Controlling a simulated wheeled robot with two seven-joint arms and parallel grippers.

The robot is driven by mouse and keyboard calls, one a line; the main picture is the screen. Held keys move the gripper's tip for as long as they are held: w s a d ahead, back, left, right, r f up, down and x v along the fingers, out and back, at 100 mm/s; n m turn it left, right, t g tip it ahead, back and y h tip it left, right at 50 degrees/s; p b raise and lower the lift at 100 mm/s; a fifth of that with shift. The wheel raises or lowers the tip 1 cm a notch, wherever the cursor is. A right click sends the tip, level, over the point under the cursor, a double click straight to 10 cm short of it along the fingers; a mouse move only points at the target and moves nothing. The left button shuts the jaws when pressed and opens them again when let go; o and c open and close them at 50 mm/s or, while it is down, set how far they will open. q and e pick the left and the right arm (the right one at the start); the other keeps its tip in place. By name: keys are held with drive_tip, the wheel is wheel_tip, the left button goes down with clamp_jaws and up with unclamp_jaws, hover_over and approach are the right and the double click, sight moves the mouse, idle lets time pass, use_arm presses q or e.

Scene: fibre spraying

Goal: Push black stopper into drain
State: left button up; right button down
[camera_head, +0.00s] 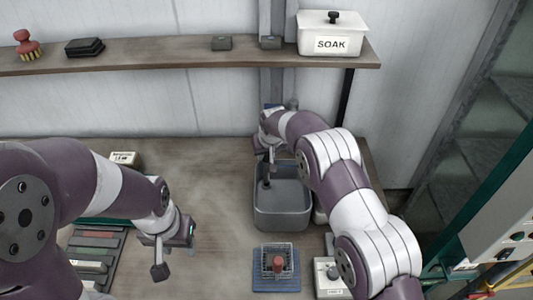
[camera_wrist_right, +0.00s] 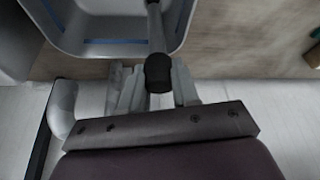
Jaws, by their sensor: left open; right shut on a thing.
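The black stopper, as far as I can make it out, is a dark upright rod (camera_head: 267,172) with a dark lower end inside the grey basin (camera_head: 295,220). In the right wrist view its black knob (camera_wrist_right: 158,73) sits between my fingers, and a grey rod runs from it over the basin (camera_wrist_right: 75,42). My right gripper (camera_head: 266,146) is shut on this knob at the basin's back left. The drain is not visible, so I cannot tell whether the stopper touches it. My left gripper (camera_head: 176,253) is open and empty above the table, left of the basin.
A wire basket (camera_head: 277,249) with a reddish piece (camera_head: 279,264) stands on a blue mat in front of the basin. A tray of dark bars (camera_head: 95,250) lies at left. A shelf (camera_head: 180,57) with a white SOAK box (camera_head: 333,32) runs behind. The table between left gripper and basin is clear.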

idle(0.5)
drive_tip(key=shift+f+b, duration=1.25)
drive_tip(key=shift+f, duration=0.15)
drive_tip(key=c, duration=0.8)
unclamp_jaws()
drive_tip(key=shift+o, duration=0.2)
drive_tip(key=b+v, duration=0.3)
drive_tip(key=v, duration=0.9)
drive_tip(key=shift+s+r+b, duration=0.2)
drive_tip(key=shift+r+b, duration=0.1)
drive_tip(key=shift+b, duration=0.05)
